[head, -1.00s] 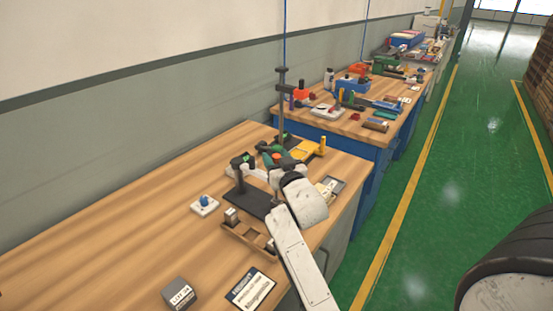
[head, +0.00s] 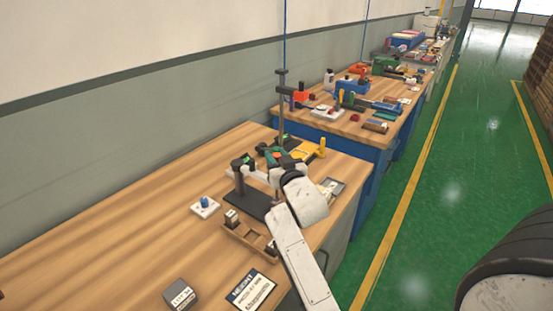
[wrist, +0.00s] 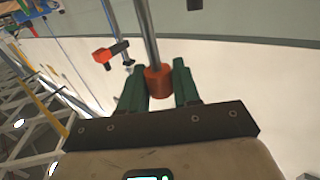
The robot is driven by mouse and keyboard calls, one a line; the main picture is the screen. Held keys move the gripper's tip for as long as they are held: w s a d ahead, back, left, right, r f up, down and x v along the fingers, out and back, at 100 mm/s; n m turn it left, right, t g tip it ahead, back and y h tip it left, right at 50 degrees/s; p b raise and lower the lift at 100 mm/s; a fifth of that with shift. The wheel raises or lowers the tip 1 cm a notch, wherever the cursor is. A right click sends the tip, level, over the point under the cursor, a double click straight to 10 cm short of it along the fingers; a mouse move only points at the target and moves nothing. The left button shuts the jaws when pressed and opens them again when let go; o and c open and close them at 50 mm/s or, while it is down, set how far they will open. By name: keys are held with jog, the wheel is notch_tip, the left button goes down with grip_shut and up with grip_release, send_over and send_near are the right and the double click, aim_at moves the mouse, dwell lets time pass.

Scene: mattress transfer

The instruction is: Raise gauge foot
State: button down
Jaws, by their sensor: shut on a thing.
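My gripper (wrist: 158,88) has two green fingers, closed on an orange-red collar (wrist: 158,80) around a grey upright rod (wrist: 146,30) in the wrist view. I cannot tell which part of the gauge this collar is. In the head view my gripper (head: 276,156) is beside a tall dark post (head: 281,105) at the back of the near bench. The gauge foot cannot be made out separately; my wrist and forearm cover part of this area.
A black plate (head: 258,205) lies near my arm. A wooden tray (head: 240,238), a white block with a blue knob (head: 205,206), a grey block (head: 179,294) and a sign (head: 250,290) stand toward the front. The bench's left side is clear.

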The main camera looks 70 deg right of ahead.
jog(key=shift+r+p, duration=0.3)
jog(key=shift+r, duration=0.8)
jog(key=c, duration=0.9)
grip_release()
jog(key=shift+c, duration=0.2)
jog(key=shift+f, duration=0.1)
jog(key=b+v, duration=0.2)
jog(key=v, duration=0.9)
